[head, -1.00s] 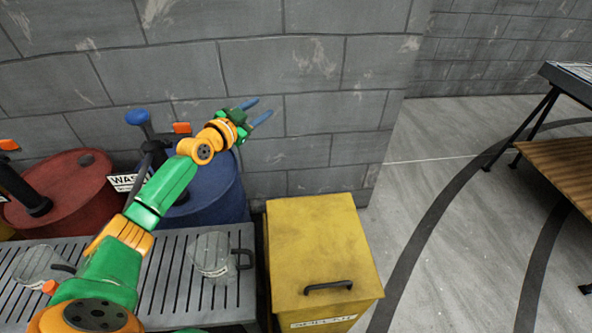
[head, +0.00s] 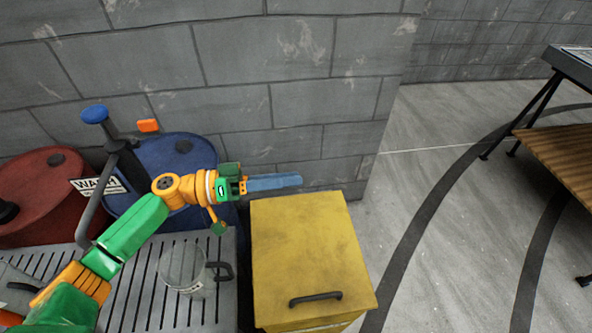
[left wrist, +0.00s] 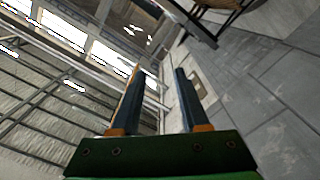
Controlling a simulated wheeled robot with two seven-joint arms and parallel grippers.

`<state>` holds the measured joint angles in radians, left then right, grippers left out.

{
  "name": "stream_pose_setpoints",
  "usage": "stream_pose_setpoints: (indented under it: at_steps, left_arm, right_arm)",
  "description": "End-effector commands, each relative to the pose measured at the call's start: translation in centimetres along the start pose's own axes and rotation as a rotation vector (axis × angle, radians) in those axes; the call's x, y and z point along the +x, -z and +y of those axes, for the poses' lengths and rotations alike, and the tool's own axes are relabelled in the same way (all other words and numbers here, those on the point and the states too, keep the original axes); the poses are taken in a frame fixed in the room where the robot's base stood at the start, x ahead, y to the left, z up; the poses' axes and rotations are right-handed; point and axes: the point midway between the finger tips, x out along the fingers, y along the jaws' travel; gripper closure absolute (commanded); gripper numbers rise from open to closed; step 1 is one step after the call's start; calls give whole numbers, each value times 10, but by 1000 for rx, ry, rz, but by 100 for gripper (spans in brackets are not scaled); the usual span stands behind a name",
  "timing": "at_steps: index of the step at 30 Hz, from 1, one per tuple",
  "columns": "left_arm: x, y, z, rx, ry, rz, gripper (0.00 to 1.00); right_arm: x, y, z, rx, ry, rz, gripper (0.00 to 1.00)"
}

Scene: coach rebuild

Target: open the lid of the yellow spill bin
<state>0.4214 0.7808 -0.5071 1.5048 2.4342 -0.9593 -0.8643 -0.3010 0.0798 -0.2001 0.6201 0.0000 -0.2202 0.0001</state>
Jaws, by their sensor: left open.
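The yellow spill bin (head: 300,235) stands at the lower middle of the head view, beside the slatted bench. Its flat lid is shut, with a black handle (head: 315,298) near the front edge. My left gripper (head: 298,180) is above and behind the bin's back edge, near the wall, with its blue fingers pointing right. In the left wrist view the two fingers (left wrist: 158,95) stand apart with nothing between them. The gripper is well away from the handle. My right gripper is not in view.
A slatted grey bench (head: 215,300) with a clear jug (head: 183,268) lies left of the bin. A blue drum (head: 160,160) with a pump and a red drum (head: 45,195) stand behind it. A block wall (head: 300,100) is at the back. The floor right of the bin is clear.

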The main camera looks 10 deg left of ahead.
Motion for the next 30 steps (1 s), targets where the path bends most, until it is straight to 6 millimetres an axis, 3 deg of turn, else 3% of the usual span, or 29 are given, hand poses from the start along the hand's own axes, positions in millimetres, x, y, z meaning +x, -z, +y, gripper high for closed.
stream_pose_setpoints:
  at_steps: [4,12,17,18,30]
  left_arm:
    - [20,2,2,0,0,0,55]
    - [25,0,-1,1,3,0,55]
    - [25,0,-1,1,4,0,96]
    - [25,0,-1,1,4,0,100]
    - [25,0,-1,1,4,0,100]
  right_arm:
    - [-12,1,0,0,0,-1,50]
    - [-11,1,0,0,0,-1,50]
    - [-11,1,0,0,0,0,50]
    - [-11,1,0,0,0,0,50]
    - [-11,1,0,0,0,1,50]
